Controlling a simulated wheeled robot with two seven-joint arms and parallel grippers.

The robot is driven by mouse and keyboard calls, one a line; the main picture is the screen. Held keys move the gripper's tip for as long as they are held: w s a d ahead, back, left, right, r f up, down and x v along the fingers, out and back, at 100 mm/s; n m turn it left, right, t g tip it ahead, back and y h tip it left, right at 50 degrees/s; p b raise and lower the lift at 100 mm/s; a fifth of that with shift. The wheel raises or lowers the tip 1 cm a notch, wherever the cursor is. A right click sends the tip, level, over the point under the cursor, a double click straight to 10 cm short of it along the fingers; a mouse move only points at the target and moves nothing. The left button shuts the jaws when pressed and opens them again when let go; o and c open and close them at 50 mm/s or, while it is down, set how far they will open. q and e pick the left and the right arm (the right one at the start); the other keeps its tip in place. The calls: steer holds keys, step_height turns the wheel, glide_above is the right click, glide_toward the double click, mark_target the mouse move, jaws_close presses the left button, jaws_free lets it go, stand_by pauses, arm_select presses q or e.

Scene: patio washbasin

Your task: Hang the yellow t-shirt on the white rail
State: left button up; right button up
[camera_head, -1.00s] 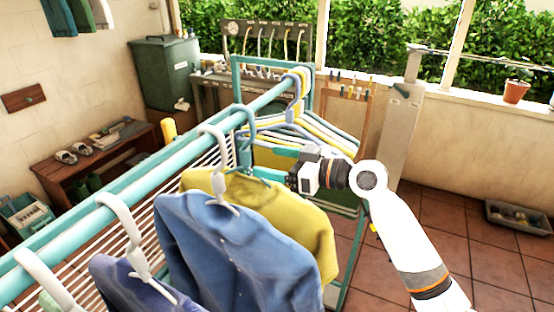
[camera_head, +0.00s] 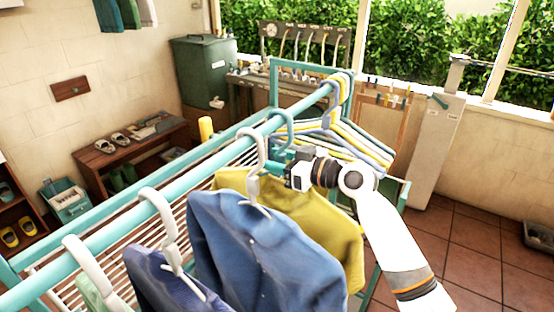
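The yellow t-shirt (camera_head: 335,222) hangs from a teal hanger (camera_head: 287,126) on a teal rail (camera_head: 215,160), partly hidden behind a blue garment (camera_head: 262,250). My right gripper (camera_head: 284,165) is at the top of the yellow t-shirt, close to its hanger below the hook. Its fingers are small and overlap teal parts, so I cannot tell whether they are open or closed on the hanger. A thin pale rail (camera_head: 505,68) runs from a post (camera_head: 437,140) at the upper right. My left gripper is not in view.
Several empty hangers (camera_head: 345,135) hang at the far end of the teal rail. More garments on white hangers (camera_head: 160,215) hang nearer. A wooden bench (camera_head: 105,160) and green bin (camera_head: 205,75) stand at the left and back. Tiled floor (camera_head: 470,240) is open at right.

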jaws_close()
steer(key=shift+r, duration=0.15)
steer(key=shift+r+p, duration=0.65)
steer(key=shift+r, duration=0.75)
steer(key=shift+d, duration=0.1)
